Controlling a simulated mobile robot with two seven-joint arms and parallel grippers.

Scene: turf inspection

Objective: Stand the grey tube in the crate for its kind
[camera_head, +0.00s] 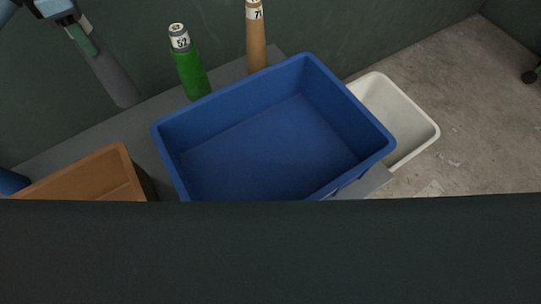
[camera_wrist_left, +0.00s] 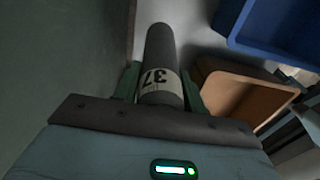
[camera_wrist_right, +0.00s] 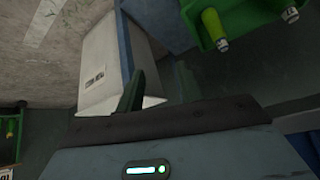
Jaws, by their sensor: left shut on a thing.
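The grey tube (camera_head: 115,80) hangs tilted at the upper left of the head view, above the grey surface. My left gripper (camera_head: 70,26) is shut on its upper, labelled end. In the left wrist view the grey tube (camera_wrist_left: 160,50) sits between the two green fingers, with a white label reading 37. A blue crate (camera_head: 172,160) stands in the middle, its visible inside empty. A brown crate (camera_head: 75,172) is at the lower left, partly cut off. A white crate (camera_head: 418,118) is behind the blue one at right. My right gripper (camera_wrist_right: 160,88) shows open and empty in its wrist view.
A green tube (camera_head: 192,72) and a tan tube (camera_head: 256,45) stand upright behind the blue crate. A blue thing (camera_head: 10,182) shows at the left edge. In the right wrist view are a white box (camera_wrist_right: 105,70) and a green holder (camera_wrist_right: 205,22) with small items.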

